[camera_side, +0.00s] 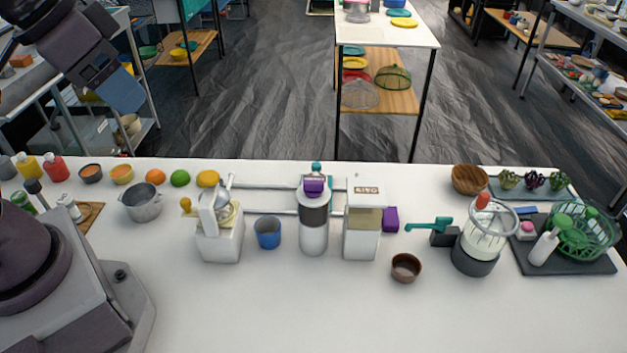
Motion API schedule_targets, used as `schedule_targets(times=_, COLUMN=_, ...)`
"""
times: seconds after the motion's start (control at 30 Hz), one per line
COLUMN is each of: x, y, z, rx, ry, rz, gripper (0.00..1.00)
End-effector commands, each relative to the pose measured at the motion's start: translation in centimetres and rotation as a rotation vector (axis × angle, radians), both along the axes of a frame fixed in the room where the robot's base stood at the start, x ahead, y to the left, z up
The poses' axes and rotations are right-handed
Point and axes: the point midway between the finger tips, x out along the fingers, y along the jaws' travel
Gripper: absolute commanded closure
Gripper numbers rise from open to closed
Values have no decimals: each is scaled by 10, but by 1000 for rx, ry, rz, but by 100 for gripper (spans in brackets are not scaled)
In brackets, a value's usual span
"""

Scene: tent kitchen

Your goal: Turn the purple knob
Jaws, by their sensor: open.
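A purple knob (390,219) sticks out from the right side of a white box-shaped appliance (361,240) with a lettered label near its top. A second purple part (314,186) sits near the top of the grey and white cylinder (314,235) to the left of that appliance. I cannot tell from this view whether that part also turns. My gripper (126,94) hangs in the air at the upper left, open and empty, far from both purple parts. Its fingers are hard to make out separately.
Rails link the appliances. A blue cup (267,232) and white press (219,235) stand left of the cylinder. A teal-handled device (440,233) and blender (480,240) stand farther right. The table front is clear.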

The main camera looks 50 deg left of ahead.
Motion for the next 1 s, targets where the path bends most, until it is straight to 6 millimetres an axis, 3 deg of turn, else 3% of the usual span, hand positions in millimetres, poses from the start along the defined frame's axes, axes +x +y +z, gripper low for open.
schedule_targets(times=0.17, x=33, y=-16, z=-14, rx=7, ry=141, rz=-57, gripper=38)
schedule_targets(times=0.33, x=83, y=-41, z=-27, rx=-16, ry=271, rz=4, gripper=38)
schedule_targets(times=0.7, x=184, y=-104, z=-79, rx=-80, ry=453, rz=423, gripper=38)
schedule_targets(times=0.83, x=205, y=-113, z=-76, rx=-127, ry=440, rz=612, gripper=38)
schedule_targets(times=1.0, x=208, y=-113, z=-67, rx=-164, ry=425, rz=761, gripper=38)
